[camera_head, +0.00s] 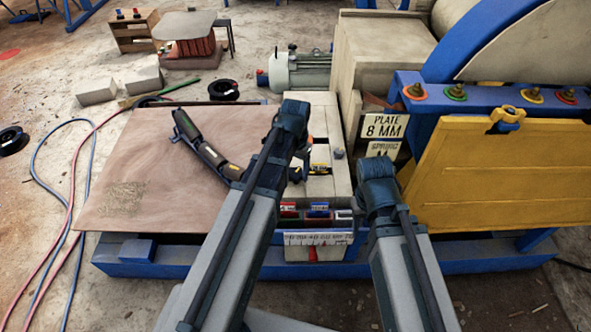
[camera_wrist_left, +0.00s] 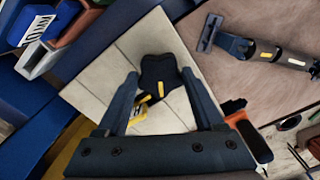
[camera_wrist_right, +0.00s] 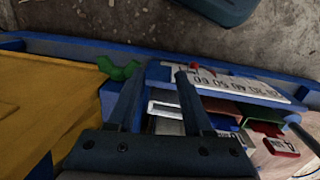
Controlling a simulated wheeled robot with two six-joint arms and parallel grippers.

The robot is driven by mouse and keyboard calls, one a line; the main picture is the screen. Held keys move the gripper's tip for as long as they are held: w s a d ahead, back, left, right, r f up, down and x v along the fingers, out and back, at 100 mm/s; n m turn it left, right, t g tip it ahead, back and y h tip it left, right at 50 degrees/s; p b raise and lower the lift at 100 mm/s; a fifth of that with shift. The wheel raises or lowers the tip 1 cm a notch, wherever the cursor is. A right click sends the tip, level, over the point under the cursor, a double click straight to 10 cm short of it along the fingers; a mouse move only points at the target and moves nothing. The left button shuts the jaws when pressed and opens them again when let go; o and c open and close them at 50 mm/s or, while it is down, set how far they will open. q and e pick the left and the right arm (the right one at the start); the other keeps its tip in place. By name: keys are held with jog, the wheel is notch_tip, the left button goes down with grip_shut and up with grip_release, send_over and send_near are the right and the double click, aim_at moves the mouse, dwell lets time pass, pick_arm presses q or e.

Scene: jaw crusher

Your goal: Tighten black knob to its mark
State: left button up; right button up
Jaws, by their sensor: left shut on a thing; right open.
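The black knob (camera_wrist_left: 158,78) shows in the left wrist view on a pale block (camera_wrist_left: 120,60), with a yellow line on its near side. A separate yellow mark (camera_wrist_left: 141,98) lies on the block beside it. My left gripper (camera_wrist_left: 160,77) is shut on the knob, one finger on each side. In the head view my left gripper (camera_head: 300,172) is over the pale block, and the arm largely hides the knob. My right gripper (camera_wrist_right: 158,75) is open and empty, near the block's front end. It also shows in the head view (camera_head: 376,168).
A white scale plate (camera_head: 317,238) and several coloured tags sit at the block's front. A dark handled tool (camera_head: 207,152) lies on the brown sheet (camera_head: 130,180). Right stand a yellow panel (camera_head: 495,175) and a "PLATE 8 MM" sign (camera_head: 385,126).

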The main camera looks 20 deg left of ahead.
aim_at(295, 173)
pick_arm(q)
jog(key=o, duration=1.4)
jog(key=shift+r, duration=0.1)
notch_tip(295, 173, up, 14)
jog(key=p, duration=1.4)
jog(key=shift+f, duration=0.2)
jog(key=shift+m+y, duration=0.5)
jog(key=shift+y, duration=0.1)
jog(key=s+d, duration=0.3)
jog(key=s, duration=0.1)
jog(key=s+d, duration=0.4)
jog(key=s, duration=0.1)
jog(key=s+d, duration=0.4)
jog(key=s, duration=0.1)
jog(key=shift+s, duration=0.15)
